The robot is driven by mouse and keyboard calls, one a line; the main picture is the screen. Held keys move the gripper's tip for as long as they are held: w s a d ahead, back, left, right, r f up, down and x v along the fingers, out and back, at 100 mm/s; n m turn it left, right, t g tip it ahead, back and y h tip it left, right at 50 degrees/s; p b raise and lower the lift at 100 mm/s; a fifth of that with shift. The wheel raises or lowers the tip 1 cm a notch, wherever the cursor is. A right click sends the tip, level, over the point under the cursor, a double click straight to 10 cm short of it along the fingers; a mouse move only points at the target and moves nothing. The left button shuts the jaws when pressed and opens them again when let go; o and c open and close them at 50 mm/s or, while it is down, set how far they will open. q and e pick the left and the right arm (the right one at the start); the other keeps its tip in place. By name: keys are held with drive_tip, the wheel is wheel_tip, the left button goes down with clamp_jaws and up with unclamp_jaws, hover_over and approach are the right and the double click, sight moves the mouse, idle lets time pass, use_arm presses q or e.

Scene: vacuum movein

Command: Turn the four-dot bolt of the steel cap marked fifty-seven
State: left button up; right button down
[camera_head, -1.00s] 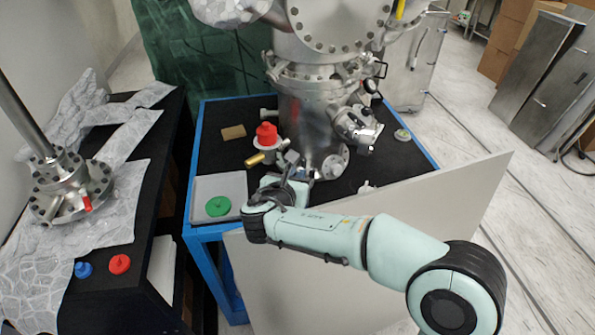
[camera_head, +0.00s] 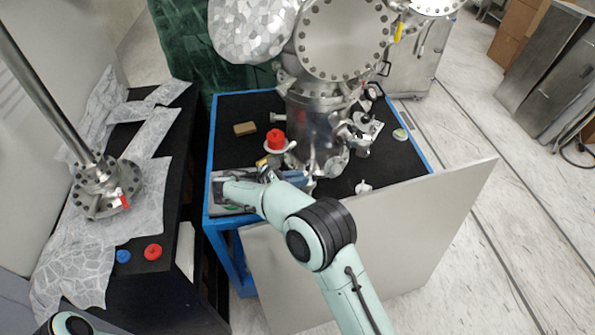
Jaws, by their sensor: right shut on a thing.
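A small round steel cap (camera_head: 335,160) sits low on the front of the steel chamber, above the blue-framed table. Its number and the dots on its bolts are too small to read. My right gripper (camera_head: 304,181) is at the cap's lower left side, its jaws shut on what looks like a bolt there. The bolt is mostly hidden by the jaws. My left gripper is out of view; only a bit of my left arm shows at the bottom left corner.
The steel chamber (camera_head: 318,115) stands on the blue-framed table (camera_head: 405,163). A red cap (camera_head: 275,139) and a tan block (camera_head: 245,128) are left of it. A white panel (camera_head: 390,235) leans in front. The left bench holds a flange (camera_head: 100,190) and red (camera_head: 153,252) and blue (camera_head: 123,256) caps.

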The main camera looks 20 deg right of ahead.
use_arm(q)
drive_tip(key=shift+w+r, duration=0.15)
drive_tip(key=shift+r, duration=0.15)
use_arm(e)
drive_tip(key=c, duration=1.4)
unclamp_jaws()
drive_tip(key=shift+a+r, duration=0.1)
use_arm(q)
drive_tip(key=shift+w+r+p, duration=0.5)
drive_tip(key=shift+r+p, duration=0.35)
use_arm(e)
drive_tip(key=v, duration=1.3)
